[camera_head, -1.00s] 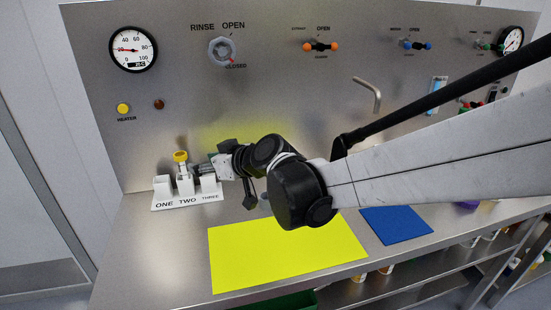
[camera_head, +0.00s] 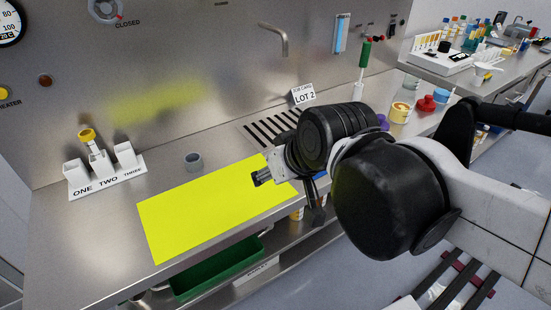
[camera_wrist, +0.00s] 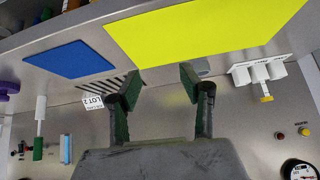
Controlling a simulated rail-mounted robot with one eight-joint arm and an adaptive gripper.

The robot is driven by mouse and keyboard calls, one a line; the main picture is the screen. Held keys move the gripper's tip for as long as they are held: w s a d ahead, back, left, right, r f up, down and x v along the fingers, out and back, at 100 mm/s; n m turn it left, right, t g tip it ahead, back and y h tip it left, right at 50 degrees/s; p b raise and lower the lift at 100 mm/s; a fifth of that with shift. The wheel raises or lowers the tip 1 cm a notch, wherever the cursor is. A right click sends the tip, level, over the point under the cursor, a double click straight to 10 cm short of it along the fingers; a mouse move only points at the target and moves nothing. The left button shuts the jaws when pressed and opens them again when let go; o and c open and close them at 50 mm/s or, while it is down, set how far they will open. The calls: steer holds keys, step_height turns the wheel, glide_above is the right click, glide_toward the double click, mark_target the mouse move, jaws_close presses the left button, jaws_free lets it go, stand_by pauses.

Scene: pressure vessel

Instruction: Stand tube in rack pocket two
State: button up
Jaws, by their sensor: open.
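The white rack (camera_head: 108,182), marked ONE, TWO and THREE, stands on the bench at the left in the head view. The tube (camera_head: 96,149) with a yellow cap (camera_head: 87,135) stands in the middle pocket, TWO, cap up. Its lower part is hidden by the pocket. In the wrist view, which is upside down, the rack (camera_wrist: 259,72) is at the right and the yellow cap (camera_wrist: 267,99) points down the picture. My gripper (camera_head: 262,178) is over the right part of the yellow mat, well apart from the rack. In the wrist view my gripper (camera_wrist: 160,80) is open and empty.
The yellow mat (camera_head: 190,215) covers the bench front, with a small grey cup (camera_head: 193,161) behind it. A bent spout (camera_head: 283,40) juts from the back panel over a slotted drain (camera_head: 272,127). A job card (camera_head: 303,94) reads LOT 2. A green bin (camera_head: 215,270) sits below.

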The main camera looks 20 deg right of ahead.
steer(key=shift+m+h, duration=0.7)
steer(key=s+d, duration=0.1)
steer(key=s+d+f, duration=0.1)
steer(key=s+d, duration=0.1)
steer(key=shift+s+d+f, duration=0.25)
steer(key=shift+s+d, duration=0.1)
steer(key=shift+d, duration=0.05)
